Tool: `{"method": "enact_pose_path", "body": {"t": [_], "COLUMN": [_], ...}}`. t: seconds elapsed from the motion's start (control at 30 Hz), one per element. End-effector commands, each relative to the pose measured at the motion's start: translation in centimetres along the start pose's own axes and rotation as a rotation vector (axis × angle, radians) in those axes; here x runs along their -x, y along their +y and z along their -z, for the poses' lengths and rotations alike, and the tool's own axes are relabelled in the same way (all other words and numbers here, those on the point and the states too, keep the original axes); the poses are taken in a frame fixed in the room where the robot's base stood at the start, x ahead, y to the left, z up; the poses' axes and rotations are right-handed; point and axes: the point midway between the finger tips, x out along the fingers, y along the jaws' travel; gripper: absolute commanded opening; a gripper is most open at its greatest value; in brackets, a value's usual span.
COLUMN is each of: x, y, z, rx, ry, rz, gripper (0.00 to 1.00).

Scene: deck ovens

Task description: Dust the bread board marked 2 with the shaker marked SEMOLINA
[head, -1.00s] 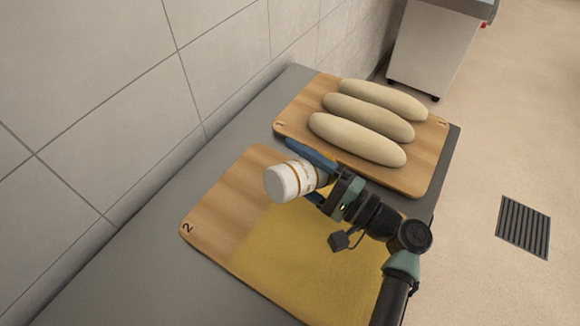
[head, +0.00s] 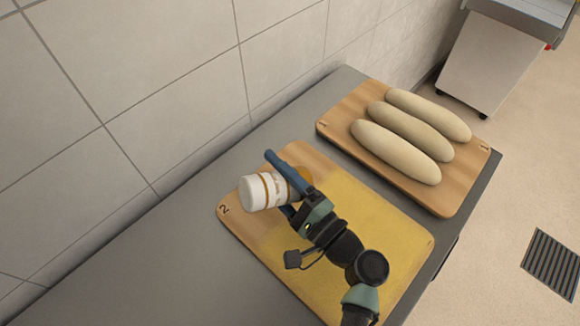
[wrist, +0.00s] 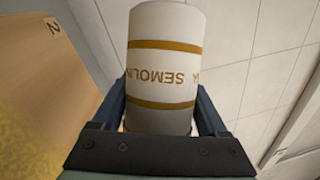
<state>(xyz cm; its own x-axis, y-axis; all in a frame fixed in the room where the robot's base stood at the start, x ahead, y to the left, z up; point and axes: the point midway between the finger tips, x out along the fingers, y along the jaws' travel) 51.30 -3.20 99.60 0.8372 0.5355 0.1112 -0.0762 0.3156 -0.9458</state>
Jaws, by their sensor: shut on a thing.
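My gripper (head: 285,184) is shut on a white shaker (head: 256,192) with gold bands. The shaker also shows in the wrist view (wrist: 165,60), where its label reads SEMOLINA, upside down. In the head view the shaker is tipped over, lying roughly sideways above the board marked 2 (head: 240,222). That board is wooden and much of its surface is covered in yellow dust. Bare wood shows at its left end near the number and along part of its far edge. The gripper hides part of the board. The board's corner with the 2 also shows in the wrist view (wrist: 60,50).
Behind stands another wooden board marked 1 (head: 455,203) with three pale dough loaves (head: 395,152) on it. Both boards lie on a grey table (head: 120,275) against a tiled wall (head: 180,80). A floor grate (head: 552,265) lies at right.

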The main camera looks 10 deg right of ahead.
Motion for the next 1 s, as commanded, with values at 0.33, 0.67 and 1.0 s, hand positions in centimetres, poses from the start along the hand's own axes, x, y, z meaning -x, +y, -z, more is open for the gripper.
{"method": "enact_pose_path", "body": {"t": [0.33, 0.67, 1.0], "x": [-2.2, -4.2, -6.3], "y": [1.1, 2.2, 3.4], "z": [-3.1, -5.9, -8.7], "rx": [0.000, 0.000, -0.001], "ry": [-0.001, -0.003, -0.003], "rz": [0.001, 0.001, 0.002], "gripper": [0.06, 0.06, 0.06]}}
